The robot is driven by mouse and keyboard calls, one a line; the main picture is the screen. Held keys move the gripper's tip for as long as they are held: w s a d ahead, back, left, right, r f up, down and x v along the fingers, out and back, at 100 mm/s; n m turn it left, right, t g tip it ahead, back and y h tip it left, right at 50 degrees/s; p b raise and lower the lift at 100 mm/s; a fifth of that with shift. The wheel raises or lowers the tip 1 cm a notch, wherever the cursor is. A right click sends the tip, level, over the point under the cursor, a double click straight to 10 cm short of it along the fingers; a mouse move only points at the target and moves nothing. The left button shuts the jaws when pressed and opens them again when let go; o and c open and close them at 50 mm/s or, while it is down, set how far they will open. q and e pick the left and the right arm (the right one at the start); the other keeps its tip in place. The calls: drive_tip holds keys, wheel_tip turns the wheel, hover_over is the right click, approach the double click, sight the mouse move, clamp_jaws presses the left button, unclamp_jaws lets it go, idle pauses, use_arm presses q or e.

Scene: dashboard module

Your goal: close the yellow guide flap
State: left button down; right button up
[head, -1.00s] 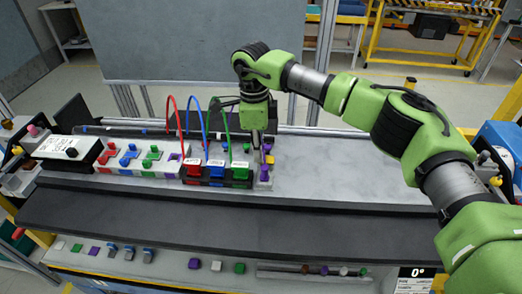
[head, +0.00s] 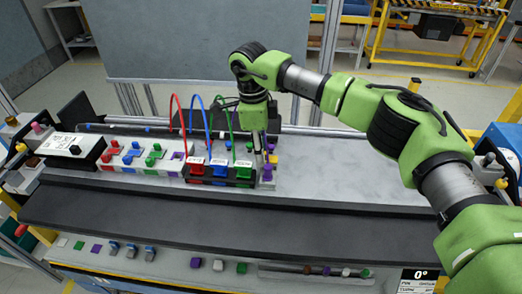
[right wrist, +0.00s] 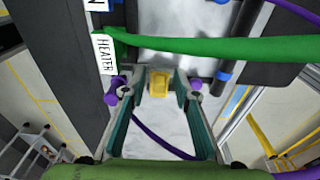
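The yellow guide flap (right wrist: 158,83) shows in the right wrist view, between and just beyond my right gripper's fingers. My right gripper (right wrist: 160,92) is open there, with a finger on each side of the yellow piece and a gap to both. In the head view the right gripper (head: 266,160) points down at the right end of the module row, just above purple parts (head: 267,174). It largely hides the flap in that view. I cannot tell whether the fingers touch the flap. My left gripper is not in view.
A green cable (right wrist: 220,50) crosses the wrist view beyond the fingertips, beside a HEATER label (right wrist: 103,54). Red, blue and green connectors (head: 218,172) with looped cables stand left of the gripper. The grey bench top (head: 340,180) to the right is clear.

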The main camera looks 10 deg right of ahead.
drive_tip(key=shift+r, duration=0.2)
wheel_tip(320, 180, up, 12)
drive_tip(key=a, duration=0.1)
drive_tip(key=shift+w+f, duration=0.2)
drive_tip(key=shift+f, duration=0.05)
